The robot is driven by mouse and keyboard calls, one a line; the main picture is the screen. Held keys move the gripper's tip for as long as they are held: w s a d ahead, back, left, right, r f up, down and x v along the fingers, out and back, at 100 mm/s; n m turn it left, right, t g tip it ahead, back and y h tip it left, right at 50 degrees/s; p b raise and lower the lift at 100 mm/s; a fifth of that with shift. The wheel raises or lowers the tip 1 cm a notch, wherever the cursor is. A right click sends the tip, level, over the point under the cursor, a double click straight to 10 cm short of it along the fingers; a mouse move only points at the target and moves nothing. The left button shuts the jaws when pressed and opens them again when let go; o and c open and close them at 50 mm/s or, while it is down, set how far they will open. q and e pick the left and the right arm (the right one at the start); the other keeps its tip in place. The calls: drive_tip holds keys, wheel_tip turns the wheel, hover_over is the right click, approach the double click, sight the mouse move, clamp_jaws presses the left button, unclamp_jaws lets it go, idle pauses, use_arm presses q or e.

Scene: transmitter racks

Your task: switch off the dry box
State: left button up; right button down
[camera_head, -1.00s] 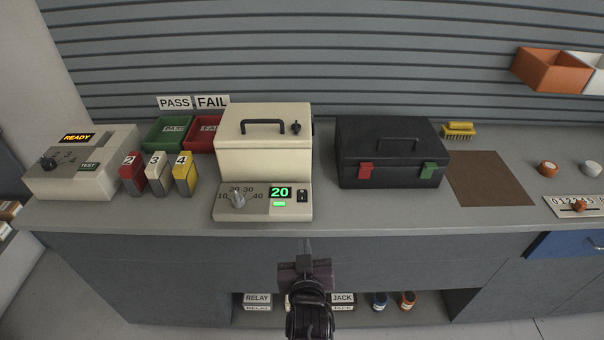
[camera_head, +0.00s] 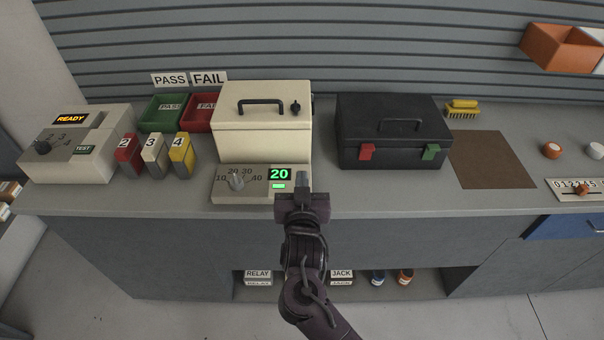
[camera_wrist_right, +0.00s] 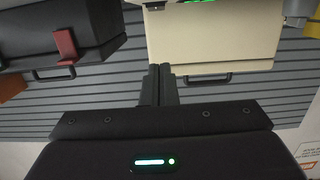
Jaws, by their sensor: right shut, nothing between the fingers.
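The dry box is a cream box (camera_head: 262,135) with a black handle on its lid, standing on the bench. Its front panel (camera_head: 222,195) carries a grey dial (camera_head: 237,181), a green display (camera_head: 280,174) reading 20 and a lit green bar below it. My right gripper (camera_head: 305,181) is shut and empty, at the panel's right end, covering the place of its switch. I cannot tell whether it touches. In the right wrist view, the shut fingers (camera_wrist_right: 160,72) point toward the cream box (camera_wrist_right: 220,40). My left gripper is out of view.
A black case (camera_head: 385,145) stands right of the dry box. Coloured numbered blocks (camera_head: 153,158) and a READY tester (camera_head: 75,150) stand to the left. Red and green bins (camera_head: 165,112) sit behind. A brown mat (camera_head: 490,162) lies to the right.

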drive_tip(key=w, duration=0.3)
drive_tip(key=w+p, duration=0.1)
drive_tip(key=w, duration=0.1)
drive_tip(key=shift+w+f, duration=0.3)
wheel_tip(320, 180, down, 3)
drive_tip(key=shift+r, duration=0.15)
drive_tip(key=shift+f, duration=0.65)
drive_tip(key=shift+p, duration=0.35)
